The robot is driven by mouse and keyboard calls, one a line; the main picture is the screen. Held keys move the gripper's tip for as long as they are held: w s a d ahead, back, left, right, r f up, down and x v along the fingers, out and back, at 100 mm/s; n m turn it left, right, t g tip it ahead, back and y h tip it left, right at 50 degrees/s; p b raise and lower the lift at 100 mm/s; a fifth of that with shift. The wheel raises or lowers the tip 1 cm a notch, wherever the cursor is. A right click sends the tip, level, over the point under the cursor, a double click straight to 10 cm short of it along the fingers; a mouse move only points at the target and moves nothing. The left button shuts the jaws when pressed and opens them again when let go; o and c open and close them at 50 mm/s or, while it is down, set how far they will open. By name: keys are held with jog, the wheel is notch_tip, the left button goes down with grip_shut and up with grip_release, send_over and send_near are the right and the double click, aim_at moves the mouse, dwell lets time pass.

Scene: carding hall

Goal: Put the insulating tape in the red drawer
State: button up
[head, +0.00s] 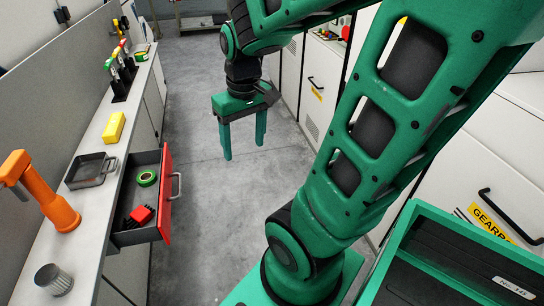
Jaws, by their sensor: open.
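The red drawer (166,195) stands pulled open from the bench on the left, with its grey handle facing the aisle. A green roll of tape (147,178), which looks like the insulating tape, lies flat inside it towards the back. A small red object (139,215) lies in its front part. My gripper (243,150) is open and empty, pointing down over the aisle floor, to the right of the drawer and apart from it. Nothing hides the roll.
On the bench (85,225) stand a dark metal tray (90,171), an orange tool (40,192), a grey ribbed cup (53,280), a yellow block (114,127) and a small green-and-yellow item (141,56). White cabinets (318,80) line the right. The aisle floor (190,100) is clear.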

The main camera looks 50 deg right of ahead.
jog(key=s+m+g, duration=0.1)
jog(key=s+m, duration=0.2)
jog(key=s, duration=0.7)
jog(key=shift+d+m, duration=0.2)
jog(key=shift+m, duration=0.1)
jog(key=shift+w+f, duration=0.2)
jog(key=shift+w, duration=0.45)
